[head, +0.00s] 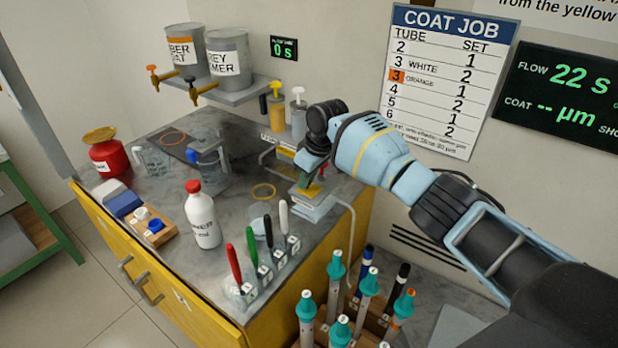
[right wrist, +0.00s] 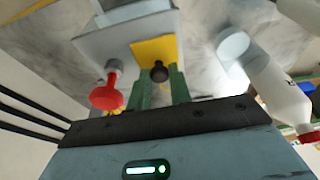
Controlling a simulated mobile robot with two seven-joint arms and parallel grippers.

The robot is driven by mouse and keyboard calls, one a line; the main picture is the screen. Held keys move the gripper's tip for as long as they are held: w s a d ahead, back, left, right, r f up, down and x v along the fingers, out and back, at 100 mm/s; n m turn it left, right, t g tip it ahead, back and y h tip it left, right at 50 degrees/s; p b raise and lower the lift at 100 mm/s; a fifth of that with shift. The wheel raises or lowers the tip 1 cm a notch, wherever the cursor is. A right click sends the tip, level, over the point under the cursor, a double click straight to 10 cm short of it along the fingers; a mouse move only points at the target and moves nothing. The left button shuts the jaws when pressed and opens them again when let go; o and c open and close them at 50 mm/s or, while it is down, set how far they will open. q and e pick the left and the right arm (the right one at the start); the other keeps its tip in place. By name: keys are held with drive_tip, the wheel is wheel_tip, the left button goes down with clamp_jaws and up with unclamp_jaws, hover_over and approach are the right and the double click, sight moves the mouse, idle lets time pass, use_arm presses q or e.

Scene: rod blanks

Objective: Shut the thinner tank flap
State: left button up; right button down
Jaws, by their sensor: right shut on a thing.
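A small pale grey tank (head: 312,208) stands at the right back of the bench. It also shows in the right wrist view (right wrist: 100,42). A yellow flap (right wrist: 146,50) with a black knob (right wrist: 158,72) is on it, taken to be the thinner tank flap; the flap shows in the head view too (head: 310,189). My right gripper (right wrist: 159,82) has its green fingers on both sides of the black knob and is shut on it. I cannot tell whether the flap is fully down. My left gripper is not in view.
A red knob (right wrist: 106,95) sits close beside the gripper. Teal-topped tubes (head: 335,282) stand below right. The wall is close behind the arm.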

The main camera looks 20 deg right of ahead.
sight(314, 191)
idle(0.6)
drive_tip(key=c, duration=1.3)
unclamp_jaws()
drive_tip(key=shift+f, duration=0.1)
drive_tip(key=p+v, duration=0.1)
drive_tip(key=v, duration=0.5)
drive_tip(key=shift+w+r, duration=0.1)
drive_tip(key=shift+r, duration=0.2)
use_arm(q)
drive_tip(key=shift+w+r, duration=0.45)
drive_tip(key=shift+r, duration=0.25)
use_arm(e)
drive_tip(key=shift+r, duration=0.65)
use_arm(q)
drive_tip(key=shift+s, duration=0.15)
use_arm(e)
drive_tip(key=shift+s+f, duration=0.15)
drive_tip(key=shift+s, duration=0.15)
